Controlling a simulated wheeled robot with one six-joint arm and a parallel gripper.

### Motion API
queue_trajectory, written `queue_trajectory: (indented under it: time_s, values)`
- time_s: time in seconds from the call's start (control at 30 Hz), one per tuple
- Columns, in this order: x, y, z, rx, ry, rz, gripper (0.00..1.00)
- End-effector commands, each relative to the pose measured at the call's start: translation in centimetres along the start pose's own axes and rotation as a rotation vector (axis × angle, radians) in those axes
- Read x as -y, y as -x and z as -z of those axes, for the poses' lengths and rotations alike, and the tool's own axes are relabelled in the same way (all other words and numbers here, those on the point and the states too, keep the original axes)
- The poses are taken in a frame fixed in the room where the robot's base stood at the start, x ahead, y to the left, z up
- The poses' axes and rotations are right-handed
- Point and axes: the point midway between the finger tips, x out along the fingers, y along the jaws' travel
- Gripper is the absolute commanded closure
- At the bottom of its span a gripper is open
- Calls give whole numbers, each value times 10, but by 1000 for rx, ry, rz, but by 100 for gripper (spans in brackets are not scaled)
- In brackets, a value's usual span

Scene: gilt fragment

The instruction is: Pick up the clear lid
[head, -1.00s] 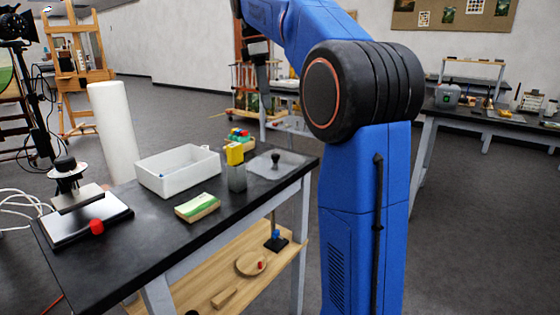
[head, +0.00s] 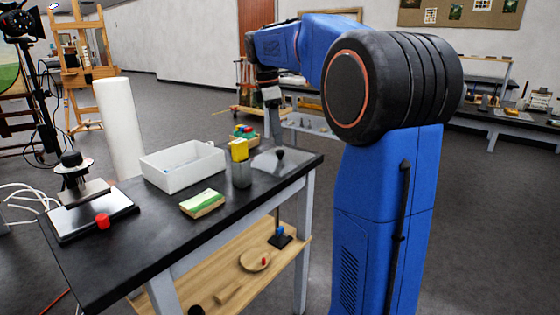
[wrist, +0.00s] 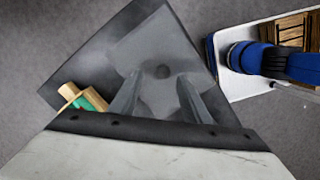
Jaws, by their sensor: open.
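The clear lid (head: 268,165) is a flat, see-through square sheet with a dark knob. It lies at the far right end of the black table (head: 150,245). In the wrist view, the lid (wrist: 150,48) is below my gripper (wrist: 159,82), its knob showing between the two fingers. My gripper is open, with its fingers spread on either side of the knob and nothing held. Whether the fingers are level with the knob or above it I cannot tell. In the head view, the gripper is small and partly lost against the background.
The lid sits near the table's edge; a wooden shelf (head: 240,273) is below.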

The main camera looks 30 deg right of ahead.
Motion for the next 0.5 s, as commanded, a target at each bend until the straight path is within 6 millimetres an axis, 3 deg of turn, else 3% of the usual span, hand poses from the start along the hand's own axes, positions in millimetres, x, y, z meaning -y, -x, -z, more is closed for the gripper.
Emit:
queue_trajectory:
  time_s: [0.3,0.5]
  values:
    - [6,-40,0,0,-1,2,57]
    - [6,-46,0,0,0,1,57]
